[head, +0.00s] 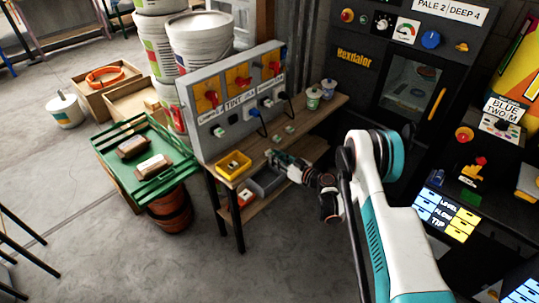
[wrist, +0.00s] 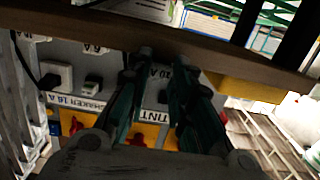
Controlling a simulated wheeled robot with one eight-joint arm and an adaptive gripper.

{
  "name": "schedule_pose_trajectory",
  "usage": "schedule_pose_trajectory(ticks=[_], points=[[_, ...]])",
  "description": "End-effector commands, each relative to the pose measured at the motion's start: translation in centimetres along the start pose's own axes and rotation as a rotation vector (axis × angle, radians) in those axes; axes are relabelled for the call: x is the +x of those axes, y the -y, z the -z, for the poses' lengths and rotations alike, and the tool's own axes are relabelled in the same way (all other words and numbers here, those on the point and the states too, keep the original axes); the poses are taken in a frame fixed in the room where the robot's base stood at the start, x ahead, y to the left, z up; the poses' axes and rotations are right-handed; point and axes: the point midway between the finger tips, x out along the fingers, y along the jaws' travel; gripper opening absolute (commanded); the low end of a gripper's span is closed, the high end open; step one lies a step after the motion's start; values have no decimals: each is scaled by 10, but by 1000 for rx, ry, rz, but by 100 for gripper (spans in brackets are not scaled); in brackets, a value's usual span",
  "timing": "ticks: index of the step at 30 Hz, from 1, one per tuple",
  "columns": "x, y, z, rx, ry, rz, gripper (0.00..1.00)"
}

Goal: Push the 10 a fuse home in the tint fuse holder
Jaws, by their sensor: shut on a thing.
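My gripper (head: 272,154) is low at the front of the bench, below the grey panel. In the wrist view my gripper (wrist: 162,62) has its two dark green fingers with a narrow gap between them. It is shut on the 10 A fuse, which is mostly hidden by the fingers.
The grey panel (head: 203,88) has red knobs on yellow plates and plugs with black cables. A grey bin (head: 266,182) is underneath. A green crate (head: 128,134) with two blocks stands left.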

Motion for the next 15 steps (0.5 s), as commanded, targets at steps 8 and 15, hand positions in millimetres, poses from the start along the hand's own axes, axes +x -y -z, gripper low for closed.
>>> schedule_pose_trajectory(ticks=[8,15], points=[[-12,0,4,0,0,-1,0],[-22,0,8,0,0,0,0]])
